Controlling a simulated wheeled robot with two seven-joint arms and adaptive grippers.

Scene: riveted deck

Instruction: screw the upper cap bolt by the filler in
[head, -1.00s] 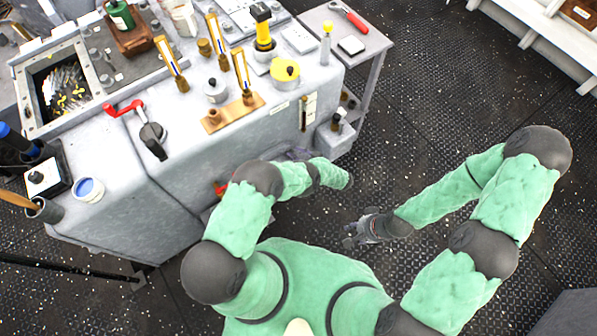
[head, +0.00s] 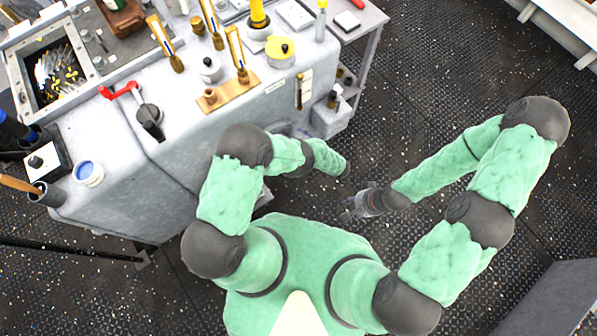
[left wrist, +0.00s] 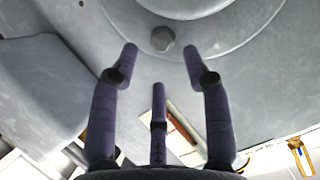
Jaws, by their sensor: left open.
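In the left wrist view a grey hex-headed bolt (left wrist: 162,40) sits at the lower edge of a round raised grey cap (left wrist: 215,25). I cannot tell from the picture how deep it is screwed in. My left gripper (left wrist: 161,52) is open and empty, its dark purple fingers spread to either side below the bolt, apart from it. In the head view my left arm hides that gripper and the bolt. My right gripper (head: 352,208) hangs over the dark floor, away from the bench; its fingers are too small to read.
The grey bench (head: 180,190) fills the left. On its top are a red-handled lever (head: 120,91), a yellow-topped round pot (head: 281,52) and a copper plate (head: 228,92). A side table (head: 365,22) stands at its right end. The dark riveted deck (head: 440,75) is clear to the right.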

